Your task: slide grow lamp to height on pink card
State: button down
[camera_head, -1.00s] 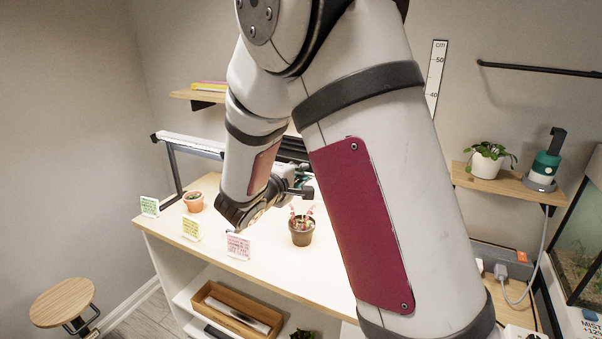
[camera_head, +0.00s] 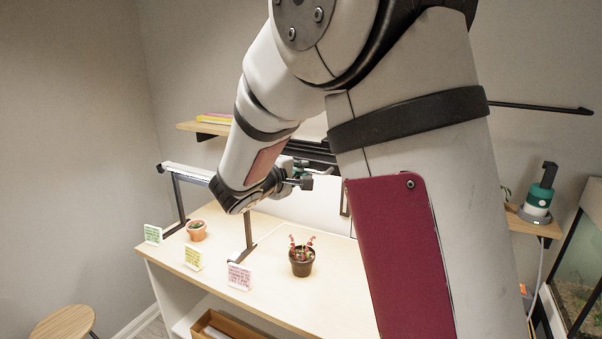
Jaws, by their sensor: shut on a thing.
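The grow lamp appears to be the dark ribbed bar (camera_head: 318,152) against the back wall, partly hidden behind my arm. My gripper (camera_head: 299,173) is at its near side, above the table, shut on what looks like the lamp's handle; a bit of teal shows there, but the grip itself is small and partly hidden by my wrist. The pink card (camera_head: 239,277) stands upright at the table's front edge; its writing is too small to read. The wall height scale is hidden behind my arm now.
A white light bar on dark legs (camera_head: 181,197) stands at the left of the table (camera_head: 275,288). Yellow (camera_head: 193,259) and green (camera_head: 153,234) cards, a small cactus pot (camera_head: 196,231) and a brown plant pot (camera_head: 302,262) stand on it. A shelf with a teal device (camera_head: 540,196) is at right.

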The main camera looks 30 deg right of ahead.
jog(key=c, duration=1.7)
grip_release()
jog(key=v, duration=1.2)
jog(key=shift+a, duration=0.1)
jog(key=s+d+f+m+g+y, duration=0.1)
jog(key=s+d+m+g+y, duration=0.15)
jog(key=s, duration=0.65)
jog(key=s+d+f+m+g+y, duration=0.2)
jog(key=s+g, duration=0.2)
jog(key=s, duration=0.5)
jog(key=s+a+f+m+t+y, duration=0.1)
jog(key=s+a+m+t+y, duration=0.1)
jog(key=s+a+y, duration=0.6)
jog(key=shift+s+a+t, duration=0.3)
jog(key=shift+a+t, duration=0.05)
jog(key=shift+a, duration=0.55)
